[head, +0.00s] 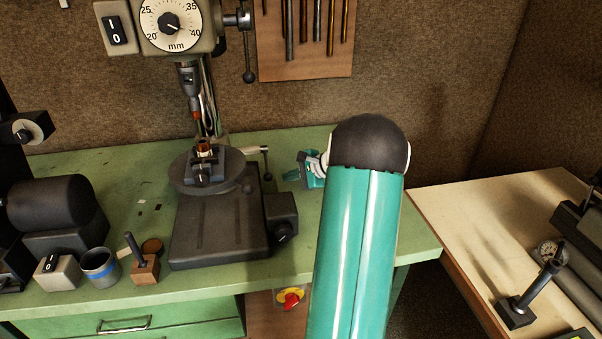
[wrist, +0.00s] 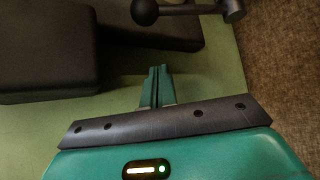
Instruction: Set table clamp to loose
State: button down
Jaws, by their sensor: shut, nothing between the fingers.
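A dark lever with a ball end (wrist: 190,9), which looks like this clamp, crosses the top of the wrist view. My gripper (wrist: 158,70) is shut and empty, its fingers pointing toward that lever with a gap between. In the head view my gripper (head: 301,175) is right of the clamp, partly hidden by my arm. I cannot tell the clamp's setting.
The drill press base (head: 218,225) stands on the green bench (head: 330,150), with a dark knob box (head: 282,222) at its right. A blue-banded cup (head: 100,265) and wooden block (head: 145,268) are in front left. A red switch (head: 290,299) is below the bench edge.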

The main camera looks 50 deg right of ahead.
aim_at(266, 163)
jog(key=x, duration=0.3)
jog(key=shift+s+a+r, duration=0.2)
jog(key=shift+a+r, duration=0.25)
jog(key=shift+r, duration=0.1)
jog(key=shift+s+a+r, duration=0.2)
jog(key=shift+a+r, duration=0.65)
jog(key=shift+a, duration=0.1)
jog(key=shift+r, duration=0.15)
jog(key=shift+s+a+r, duration=0.1)
jog(key=shift+a+r, duration=0.05)
jog(key=shift+r, duration=0.05)
